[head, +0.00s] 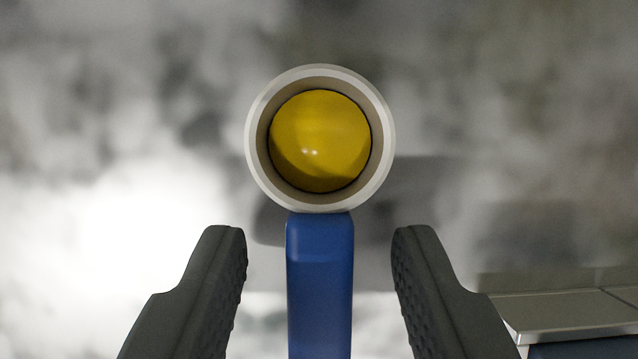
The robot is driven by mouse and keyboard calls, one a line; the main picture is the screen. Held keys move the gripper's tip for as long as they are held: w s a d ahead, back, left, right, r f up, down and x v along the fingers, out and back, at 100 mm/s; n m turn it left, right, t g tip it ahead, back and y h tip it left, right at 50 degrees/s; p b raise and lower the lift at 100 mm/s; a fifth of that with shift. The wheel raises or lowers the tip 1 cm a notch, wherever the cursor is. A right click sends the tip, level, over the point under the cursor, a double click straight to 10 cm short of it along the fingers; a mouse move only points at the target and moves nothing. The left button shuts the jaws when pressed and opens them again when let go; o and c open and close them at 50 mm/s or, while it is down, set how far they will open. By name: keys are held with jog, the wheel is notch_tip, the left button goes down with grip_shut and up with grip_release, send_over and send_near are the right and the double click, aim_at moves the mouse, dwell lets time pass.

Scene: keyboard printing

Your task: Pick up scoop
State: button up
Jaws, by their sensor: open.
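The scoop (320,285) shows in the middle of the head view. It has a blue handle running to the bottom edge and a round, pale grey cup with a yellow inside at its far end. My gripper (319,240) is open, with one dark, textured finger on each side of the blue handle. A gap shows between each finger and the handle, so neither finger appears to touch it. The near end of the handle is cut off by the bottom of the picture.
A metal-topped ledge or counter (565,312) stands at the lower right, beyond the right finger. The grey and white background is blurred, and I cannot tell what it is.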

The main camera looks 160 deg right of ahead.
grip_shut()
jog(key=shift+r, duration=0.1)
dwell(0.3)
